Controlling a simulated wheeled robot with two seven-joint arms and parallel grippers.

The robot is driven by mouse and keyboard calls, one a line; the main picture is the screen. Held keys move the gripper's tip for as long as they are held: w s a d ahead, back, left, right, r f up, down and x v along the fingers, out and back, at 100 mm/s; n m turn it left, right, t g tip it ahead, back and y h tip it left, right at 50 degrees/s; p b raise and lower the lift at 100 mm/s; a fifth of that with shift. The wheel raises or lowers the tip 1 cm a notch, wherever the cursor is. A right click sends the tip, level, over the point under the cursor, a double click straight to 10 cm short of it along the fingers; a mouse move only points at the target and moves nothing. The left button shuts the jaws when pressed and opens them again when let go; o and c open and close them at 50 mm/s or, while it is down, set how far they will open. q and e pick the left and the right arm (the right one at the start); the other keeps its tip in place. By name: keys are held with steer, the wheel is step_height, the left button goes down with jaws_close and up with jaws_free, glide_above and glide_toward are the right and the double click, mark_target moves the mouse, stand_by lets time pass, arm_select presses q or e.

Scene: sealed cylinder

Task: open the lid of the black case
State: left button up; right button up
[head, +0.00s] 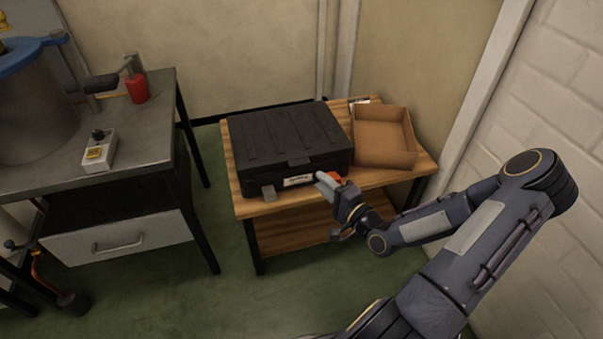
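The black case (288,142) sits on a wooden table in the middle of the head view. Its ribbed lid is down. A white label (298,181) is on its front face, and a grey latch (268,192) sticks out at the front left. My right gripper (327,184) is at the front right of the case, with its grey fingertips close to the front face. A small red-orange part shows beside the fingertips. I cannot tell whether they touch the case or how far apart they are. My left gripper is not in view.
An open cardboard box (383,140) stands right of the case on the wooden table (425,165). A grey workbench (150,145) at left holds a small switch box (99,152), a red object (137,89) and a large cylinder (30,110). Green floor lies between them. A brick wall is at right.

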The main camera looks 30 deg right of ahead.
steer(key=w+a+b, duration=0.1)
steer(key=w, duration=0.6)
steer(key=shift+w+b, duration=0.15)
steer(key=shift+b, duration=0.2)
steer(key=shift+a, duration=0.1)
jaws_close()
